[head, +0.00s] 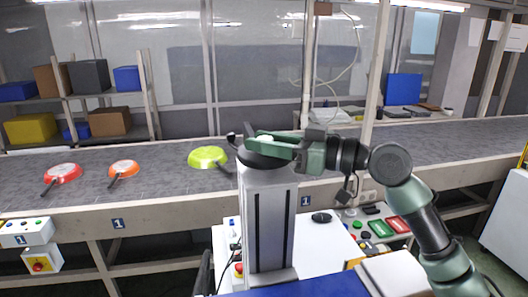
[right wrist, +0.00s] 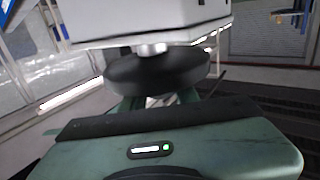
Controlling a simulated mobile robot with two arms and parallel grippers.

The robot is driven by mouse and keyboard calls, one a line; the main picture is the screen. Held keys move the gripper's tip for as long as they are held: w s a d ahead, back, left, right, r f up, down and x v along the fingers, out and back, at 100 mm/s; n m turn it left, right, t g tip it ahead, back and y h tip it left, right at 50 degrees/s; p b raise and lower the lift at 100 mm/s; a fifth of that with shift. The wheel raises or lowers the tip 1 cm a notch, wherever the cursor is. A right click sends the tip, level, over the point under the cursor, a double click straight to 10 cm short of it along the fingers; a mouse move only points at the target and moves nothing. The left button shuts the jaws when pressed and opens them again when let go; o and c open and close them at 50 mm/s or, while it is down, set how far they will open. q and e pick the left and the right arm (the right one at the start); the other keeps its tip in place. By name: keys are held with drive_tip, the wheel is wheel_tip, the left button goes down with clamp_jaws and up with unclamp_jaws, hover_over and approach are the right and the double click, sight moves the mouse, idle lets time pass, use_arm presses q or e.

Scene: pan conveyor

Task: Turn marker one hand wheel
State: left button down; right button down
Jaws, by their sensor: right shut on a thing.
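The hand wheel (head: 254,160) is a black disc on top of a grey column (head: 268,225) in front of the conveyor. A dark knob stands up at its left side. My right gripper (head: 264,145) reaches in from the right, level, and is shut on the wheel. The right wrist view shows the black wheel (right wrist: 155,75) at the green gripper, with a short silver shaft joining it to a pale box-shaped body. The fingertips are mostly hidden there. A blue marker plate with a 1 (head: 305,201) is on the conveyor front, right of the column. My left gripper is out of view.
A lime pan (head: 208,156), an orange pan (head: 123,167) and a red pan (head: 62,173) lie on the grey conveyor (head: 440,150). Another marker 1 (head: 118,224) is at left. A panel with green and red buttons (head: 380,228) stands right of the column.

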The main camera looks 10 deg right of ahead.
drive_tip(key=shift+n+g+y+b, duration=0.3)
drive_tip(key=shift+n+g+b, duration=0.1)
drive_tip(key=shift+g, duration=0.1)
drive_tip(key=c, duration=1.1)
unclamp_jaws()
drive_tip(key=shift+o, duration=0.2)
drive_tip(key=shift+d, duration=0.1)
